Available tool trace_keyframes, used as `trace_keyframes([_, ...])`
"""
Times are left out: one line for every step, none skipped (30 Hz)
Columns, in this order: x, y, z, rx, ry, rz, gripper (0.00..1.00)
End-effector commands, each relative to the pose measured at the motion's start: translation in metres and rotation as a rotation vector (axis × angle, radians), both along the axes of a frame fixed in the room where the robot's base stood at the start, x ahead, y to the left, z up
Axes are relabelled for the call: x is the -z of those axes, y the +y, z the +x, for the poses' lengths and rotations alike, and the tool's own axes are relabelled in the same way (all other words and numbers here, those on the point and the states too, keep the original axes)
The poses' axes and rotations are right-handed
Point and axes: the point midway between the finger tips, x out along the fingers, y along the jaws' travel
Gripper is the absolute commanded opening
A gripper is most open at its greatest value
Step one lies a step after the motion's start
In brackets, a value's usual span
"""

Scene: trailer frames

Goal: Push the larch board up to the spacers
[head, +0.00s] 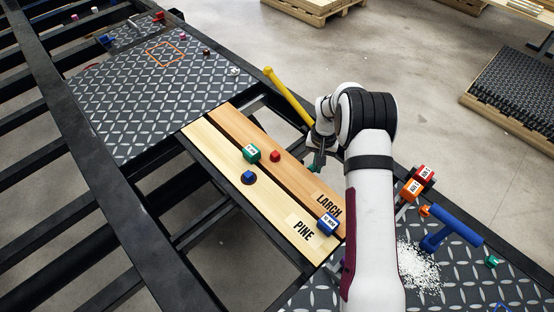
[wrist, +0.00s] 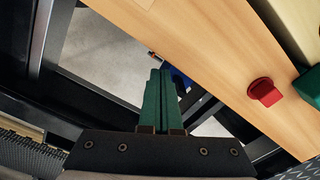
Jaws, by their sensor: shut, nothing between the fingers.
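The larch board (head: 235,128), orange-toned and labelled LARCH, lies to the right of the paler pine board (head: 215,150). A dark gap runs between them. The larch board carries a red knob (head: 275,156); the pine board carries a blue knob (head: 248,177). A green labelled spacer (head: 251,153) and a blue labelled spacer (head: 327,224) sit at the gap. I cannot tell whether they touch the larch board. My gripper (head: 316,168) is shut and empty, by the larch board's outer edge. In the wrist view, its green fingers (wrist: 158,90) point toward the larch board (wrist: 205,50); contact is unclear.
A yellow bar (head: 288,95) stands behind my gripper. Orange and red labelled blocks (head: 416,184), a blue T-shaped tool (head: 450,230) and a white granular pile (head: 418,268) are at the right. Black frame beams (head: 110,200) and open gaps surround the boards.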

Motion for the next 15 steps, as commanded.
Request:
trace_keyframes([-0.005, 0.0, 0.0, 0.0, -0.001, 0.0, 0.0])
trace_keyframes([-0.007, 0.0, 0.0, 0.001, -0.001, 0.0, 0.0])
trace_keyframes([-0.011, 0.0, 0.0, 0.001, -0.001, 0.0, 0.0])
trace_keyframes([-0.013, 0.0, 0.0, 0.001, -0.001, 0.0, 0.0])
trace_keyframes([-0.015, 0.0, 0.0, 0.0, -0.001, 0.0, 0.0])
trace_keyframes([-0.019, 0.0, 0.0, 0.001, -0.001, 0.0, 0.0])
trace_keyframes([-0.022, 0.0, 0.0, 0.001, -0.001, 0.0, 0.0])
trace_keyframes([-0.024, 0.0, 0.0, 0.001, 0.0, 0.0, 0.0])
trace_keyframes([-0.027, 0.0, 0.0, 0.0, -0.001, 0.0, 0.0])
trace_keyframes([-0.03, 0.0, 0.0, 0.0, -0.001, 0.0, 0.0])
trace_keyframes([-0.033, 0.0, 0.0, 0.0, -0.002, -0.001, 0.0])
trace_keyframes([-0.036, 0.0, 0.0, 0.0, -0.001, 0.0, 0.0])
trace_keyframes([-0.038, 0.0, 0.0, 0.0, -0.001, 0.0, 0.0])
trace_keyframes([-0.041, 0.0, 0.0, 0.0, -0.001, 0.0, 0.0])
trace_keyframes([-0.044, 0.0, 0.0, -0.001, -0.001, 0.0, 0.0])
